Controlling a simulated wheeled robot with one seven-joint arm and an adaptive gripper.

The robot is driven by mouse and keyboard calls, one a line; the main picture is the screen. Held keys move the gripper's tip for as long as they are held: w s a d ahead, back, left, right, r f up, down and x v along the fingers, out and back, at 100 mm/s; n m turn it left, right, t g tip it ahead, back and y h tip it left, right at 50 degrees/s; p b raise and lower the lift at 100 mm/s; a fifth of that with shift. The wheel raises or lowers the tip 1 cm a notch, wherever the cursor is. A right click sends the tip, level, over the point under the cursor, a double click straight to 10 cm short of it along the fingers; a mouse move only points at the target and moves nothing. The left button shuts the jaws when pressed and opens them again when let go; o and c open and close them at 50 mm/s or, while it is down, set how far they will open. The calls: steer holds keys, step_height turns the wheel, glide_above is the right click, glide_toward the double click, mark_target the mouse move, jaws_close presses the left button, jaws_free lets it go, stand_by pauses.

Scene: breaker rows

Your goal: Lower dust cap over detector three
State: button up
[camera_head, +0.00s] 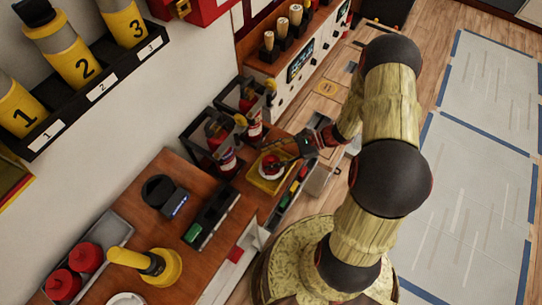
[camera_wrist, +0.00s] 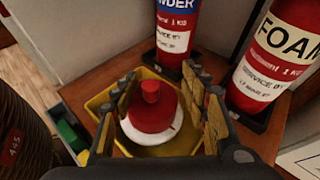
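A white round detector-like disc with a red knobbed cap (camera_wrist: 151,112) on it sits in a yellow tray (camera_wrist: 148,151); no number shows on it. The same red piece (camera_head: 270,163) and tray (camera_head: 266,185) show in the head view. My gripper (camera_wrist: 160,120) is open, with one finger on each side of the red piece and gaps visible on both sides. In the head view my gripper (camera_head: 300,145) reaches in from the right above the tray. Yellow cylinders marked 1 (camera_head: 22,112), 2 (camera_head: 75,62) and 3 (camera_head: 125,22) stand in a black wall rack.
Two fire extinguishers, powder (camera_wrist: 177,25) and foam (camera_wrist: 275,55), stand just behind the tray. Two red caps (camera_head: 75,270) sit in a grey tray at lower left. A yellow handled tool (camera_head: 155,265) and black holders (camera_head: 211,215) are on the bench.

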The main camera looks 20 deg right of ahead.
steer(key=shift+o, duration=0.7)
steer(key=shift+d, duration=0.1)
steer(key=v, duration=1.2)
